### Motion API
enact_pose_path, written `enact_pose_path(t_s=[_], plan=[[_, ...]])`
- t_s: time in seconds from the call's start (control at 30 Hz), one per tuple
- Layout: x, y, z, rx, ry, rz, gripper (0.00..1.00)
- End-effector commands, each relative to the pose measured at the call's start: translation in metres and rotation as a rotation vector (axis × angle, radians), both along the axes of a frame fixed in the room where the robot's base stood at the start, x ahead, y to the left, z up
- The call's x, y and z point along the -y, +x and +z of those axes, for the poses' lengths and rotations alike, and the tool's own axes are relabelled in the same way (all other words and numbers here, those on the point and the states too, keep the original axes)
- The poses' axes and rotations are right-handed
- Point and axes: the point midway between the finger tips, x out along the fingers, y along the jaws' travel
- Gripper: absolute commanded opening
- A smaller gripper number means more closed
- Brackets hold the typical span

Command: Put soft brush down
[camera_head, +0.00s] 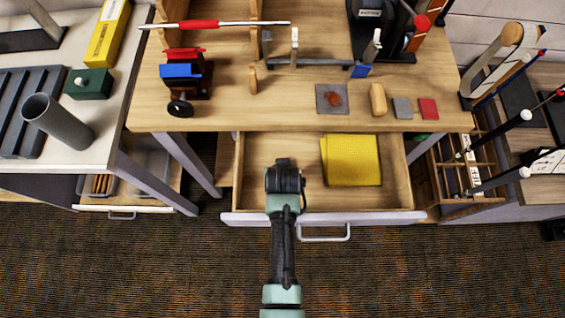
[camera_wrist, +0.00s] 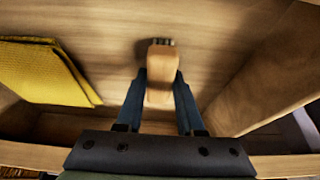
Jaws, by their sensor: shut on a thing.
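The soft brush (camera_wrist: 160,72), a light wooden block with dark bristles at its far end, is between the two fingers of my gripper (camera_wrist: 161,84) in the wrist view. My gripper is shut on it. In the head view my gripper (camera_head: 284,178) is over the left half of the open drawer (camera_head: 395,170), and my wrist hides the brush there. The brush is inside the drawer space, close to the wooden drawer floor. I cannot tell whether the bristles touch it.
A folded yellow cloth (camera_head: 351,160) lies in the drawer, right of my gripper. The workbench (camera_head: 225,115) above holds a small vise (camera_head: 185,80), a wooden block (camera_head: 377,99) and grey and red pads. The drawer walls are close around my gripper.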

Motion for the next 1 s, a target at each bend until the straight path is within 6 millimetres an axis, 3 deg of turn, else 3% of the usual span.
enact_pose_path(t_s=[0.13,0.17,0.3,0.73,1.0], plan=[[0.0,0.0,-0.004,0.0,0.0,0.0,0.0],[0.0,0.0,-0.004,0.0,0.0,0.0,0.41],[0.0,0.0,-0.003,0.0,0.0,0.0,0.66],[0.0,-0.001,0.005,0.001,0.0,0.0,0.67],[0.0,-0.017,0.043,0.003,0.0,0.0,0.67]])
